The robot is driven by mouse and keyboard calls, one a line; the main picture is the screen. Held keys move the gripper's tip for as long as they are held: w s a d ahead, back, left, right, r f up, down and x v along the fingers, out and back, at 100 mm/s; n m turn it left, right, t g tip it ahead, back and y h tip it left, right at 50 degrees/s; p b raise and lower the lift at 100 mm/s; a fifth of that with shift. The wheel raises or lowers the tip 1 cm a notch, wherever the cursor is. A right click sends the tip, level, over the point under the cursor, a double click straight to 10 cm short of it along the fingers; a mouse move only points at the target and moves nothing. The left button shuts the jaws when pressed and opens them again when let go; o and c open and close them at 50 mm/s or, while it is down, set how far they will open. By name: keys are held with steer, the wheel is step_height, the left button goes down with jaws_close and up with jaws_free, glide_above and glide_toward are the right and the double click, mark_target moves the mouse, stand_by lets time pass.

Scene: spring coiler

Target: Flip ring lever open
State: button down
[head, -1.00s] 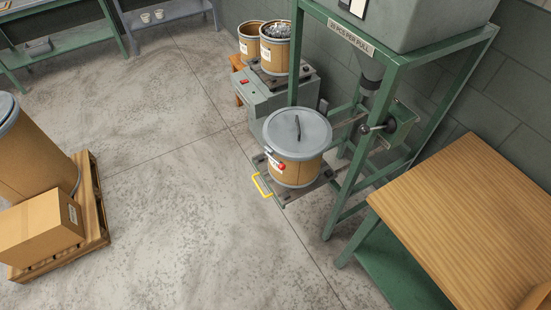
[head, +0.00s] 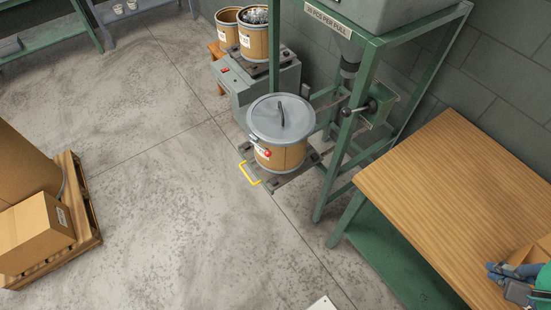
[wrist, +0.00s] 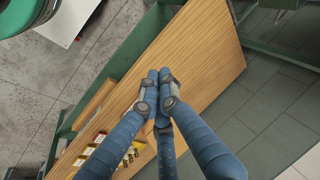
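A brown fibre drum (head: 283,157) with a grey lid (head: 282,117) and a dark strap handle stands on a grey slide plate under the green frame. A small red-ended lever (head: 266,153) shows on the drum's front, just below the lid rim, by a white label. Its exact position against the ring is too small to tell. My gripper (head: 500,270) is at the lower right in the head view, over the wooden table and well away from the drum. In the wrist view its blue fingers (wrist: 159,82) come together at the tips, with nothing seen between them.
The wooden table (head: 465,205) stands right of the green frame (head: 361,120). A yellow handle (head: 250,174) sticks out at the plate's front. A pallet (head: 75,210) with a carton is left. The floor between is clear.

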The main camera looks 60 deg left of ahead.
steer(key=w+a+f+m+g+y+p, duration=0.1)
steer(key=a+f+m+g+y+p, duration=0.2)
steer(key=a, duration=0.9)
steer(key=w+a+f+m+g+y, duration=0.15)
steer(key=a+f, duration=0.35)
steer(key=a, duration=0.8)
steer(key=w+a+f+m+g+y+p, duration=0.1)
steer(key=a+f+g+y+p, duration=0.2)
steer(key=a, duration=0.9)
steer(key=s+a+f+m+p, duration=0.1)
steer(key=a+f, duration=0.3)
steer(key=f, duration=0.4)
steer(key=s+a+f+m+t+y+p, duration=0.1)
steer(key=s+a+f+m, duration=0.2)
steer(key=f, duration=0.5)
steer(key=s+a+f+m+t+p, duration=0.1)
steer(key=s+a+f+m, duration=0.1)
steer(key=a+f+m, duration=0.2)
steer(key=shift+s+a+f, duration=0.35)
steer(key=shift+a+f, duration=1.15)
steer(key=shift+f, duration=0.5)
steer(key=shift+m+y, duration=0.25)
steer(key=shift+a, duration=0.1)
